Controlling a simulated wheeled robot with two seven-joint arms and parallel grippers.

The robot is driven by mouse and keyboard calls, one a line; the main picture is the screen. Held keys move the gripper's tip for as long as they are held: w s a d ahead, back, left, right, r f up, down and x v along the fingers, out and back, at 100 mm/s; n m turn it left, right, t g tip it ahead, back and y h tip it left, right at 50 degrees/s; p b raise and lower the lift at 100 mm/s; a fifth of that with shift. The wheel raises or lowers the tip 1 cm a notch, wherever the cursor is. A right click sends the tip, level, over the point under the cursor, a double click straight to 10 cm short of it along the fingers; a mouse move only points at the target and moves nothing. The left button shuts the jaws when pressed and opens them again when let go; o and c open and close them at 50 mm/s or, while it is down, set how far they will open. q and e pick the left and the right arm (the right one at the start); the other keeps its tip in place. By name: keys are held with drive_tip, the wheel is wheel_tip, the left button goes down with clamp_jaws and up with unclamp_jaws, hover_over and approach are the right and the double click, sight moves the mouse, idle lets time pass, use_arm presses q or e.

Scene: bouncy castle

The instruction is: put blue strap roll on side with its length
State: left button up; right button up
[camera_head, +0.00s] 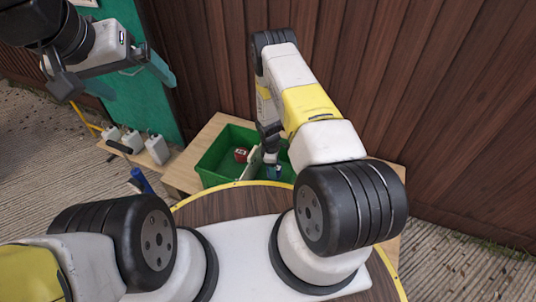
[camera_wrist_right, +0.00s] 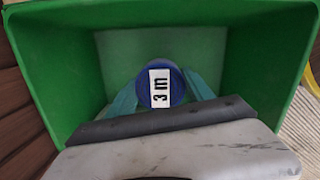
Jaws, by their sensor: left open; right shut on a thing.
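The blue strap roll (camera_wrist_right: 160,86) shows in the right wrist view with a white "3 m" label facing the camera. My right gripper (camera_wrist_right: 160,95) is shut on it, with a teal finger on each side. The roll is inside the green crate (camera_wrist_right: 50,65); I cannot tell whether it touches the floor. In the head view my right gripper (camera_head: 270,158) reaches down into the right part of the crate (camera_head: 208,165), and a bit of the blue roll (camera_head: 275,172) shows below it. My left gripper (camera_head: 128,80) is open and empty at the upper left, away from the crate.
A red roll (camera_head: 241,155) lies in the crate's left part, beside a pale divider (camera_head: 253,165). The crate stands on a wooden table (camera_head: 182,172). White containers (camera_head: 157,149) and a blue object (camera_head: 141,181) are to its left. A brown plank wall (camera_head: 200,60) rises behind.

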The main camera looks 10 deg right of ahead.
wheel_tip(320, 180, down, 7)
drive_tip(key=shift+f, duration=0.15)
drive_tip(key=shift+f, duration=0.15)
drive_tip(key=o, duration=1.5)
drive_tip(key=shift+o, duration=0.2)
